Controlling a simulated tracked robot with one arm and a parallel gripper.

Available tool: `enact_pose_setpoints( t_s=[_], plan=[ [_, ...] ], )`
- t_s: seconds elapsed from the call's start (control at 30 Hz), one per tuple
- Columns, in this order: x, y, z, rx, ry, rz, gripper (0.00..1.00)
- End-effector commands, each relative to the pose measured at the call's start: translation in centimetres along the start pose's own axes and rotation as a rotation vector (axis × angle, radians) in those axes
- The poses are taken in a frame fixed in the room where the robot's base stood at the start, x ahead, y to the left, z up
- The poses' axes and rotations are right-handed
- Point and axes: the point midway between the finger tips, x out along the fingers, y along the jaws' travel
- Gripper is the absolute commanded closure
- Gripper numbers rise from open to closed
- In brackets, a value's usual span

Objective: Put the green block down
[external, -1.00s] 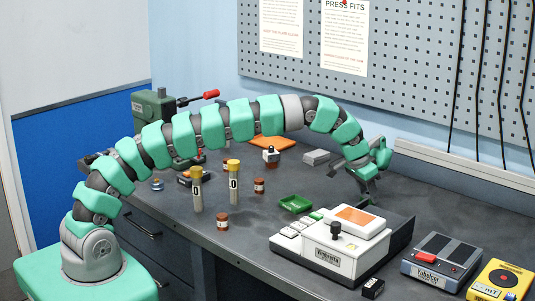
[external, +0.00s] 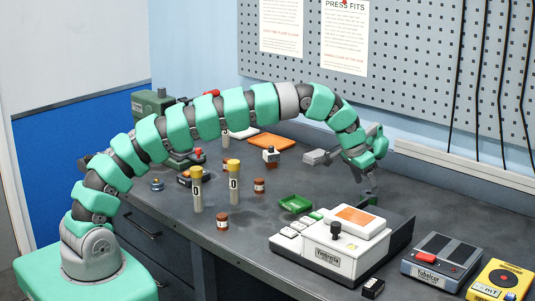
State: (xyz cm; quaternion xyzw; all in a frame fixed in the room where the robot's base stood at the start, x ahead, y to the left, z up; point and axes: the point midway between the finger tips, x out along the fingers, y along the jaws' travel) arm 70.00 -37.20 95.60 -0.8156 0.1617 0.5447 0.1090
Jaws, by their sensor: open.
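My gripper (external: 370,187) hangs over the back right part of the bench, behind the white machine, with its jaws open.
The white machine with an orange top (external: 330,246) stands in front of my gripper. Two yellow-capped tubes (external: 197,191) and small brown jars (external: 222,222) stand further left. A grey box (external: 316,157) lies behind the tray. The pegboard wall (external: 400,75) rises behind the bench.

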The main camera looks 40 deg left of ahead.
Motion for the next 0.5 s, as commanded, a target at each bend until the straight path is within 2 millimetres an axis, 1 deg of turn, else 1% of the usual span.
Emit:
enact_pose_setpoints(
  t_s=[0.03,0.23,0.4,0.5],
  plan=[
    [-1.1,0.0,-0.1,0.0,0.003,-0.002,0.34],
    [-4.6,0.0,-0.1,-0.001,0.002,-0.001,0.34],
    [-6.8,0.0,0.0,-0.001,-0.002,-0.001,0.34],
    [-7.6,0.0,0.0,-0.001,-0.001,-0.001,0.34]
  ],
)
